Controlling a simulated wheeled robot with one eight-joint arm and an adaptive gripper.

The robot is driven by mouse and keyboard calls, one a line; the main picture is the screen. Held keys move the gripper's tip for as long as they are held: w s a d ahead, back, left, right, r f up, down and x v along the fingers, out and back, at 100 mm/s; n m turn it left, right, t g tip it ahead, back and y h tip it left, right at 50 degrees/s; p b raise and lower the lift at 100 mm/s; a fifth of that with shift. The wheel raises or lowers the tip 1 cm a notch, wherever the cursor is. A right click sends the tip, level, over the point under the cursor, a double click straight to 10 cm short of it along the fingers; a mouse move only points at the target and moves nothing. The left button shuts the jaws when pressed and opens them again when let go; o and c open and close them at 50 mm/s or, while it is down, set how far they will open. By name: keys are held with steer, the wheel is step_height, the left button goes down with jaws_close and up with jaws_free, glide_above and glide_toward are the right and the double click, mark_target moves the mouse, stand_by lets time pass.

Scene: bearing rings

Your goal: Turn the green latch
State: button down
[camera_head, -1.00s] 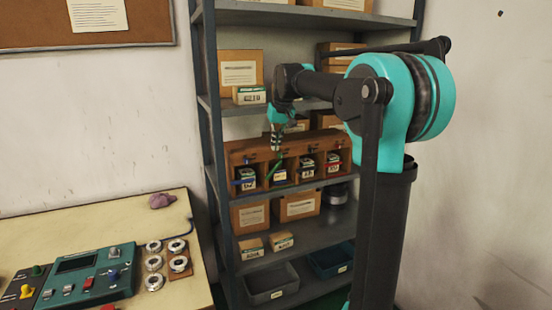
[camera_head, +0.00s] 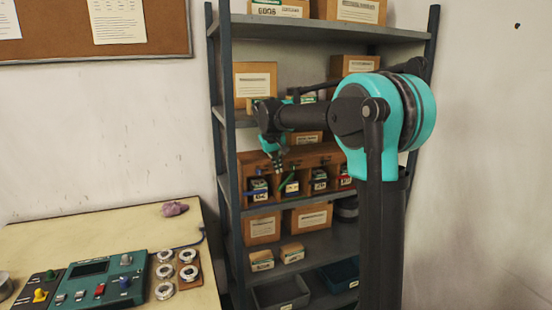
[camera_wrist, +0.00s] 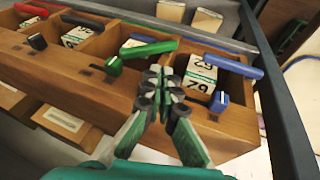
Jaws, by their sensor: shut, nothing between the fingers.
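The green latch (camera_wrist: 148,48) is a bar on a wooden compartment box (camera_wrist: 55,80). In the wrist view it slants across a compartment opening, beside a green knob (camera_wrist: 113,66) on the box's front rail. My gripper (camera_wrist: 166,80) is shut and empty. Its fingertips appear close to the bar's right part; I cannot tell whether they touch. In the head view my gripper (camera_head: 278,168) is in front of the box's upper left part, and the small green latch (camera_head: 287,182) shows just below and right of it.
A blue latch (camera_wrist: 233,66) and blue knob (camera_wrist: 221,99) are close on the right in the wrist view. Labelled cartons sit in the compartments. A shelf upright (camera_head: 228,130) stands left of the box; a workbench (camera_head: 90,225) is further left.

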mark_target(288, 178)
steer(key=shift+w+d+f, duration=0.3)
steer(key=shift+d+f, duration=0.4)
steer(key=shift+f, duration=0.15)
steer(key=shift+w+d+f, duration=0.25)
steer(key=shift+d+f, duration=0.45)
steer(key=shift+f, duration=0.1)
steer(key=shift+w+d+f, duration=0.15)
steer(key=shift+d, duration=0.4)
steer(key=shift+a, duration=0.25)
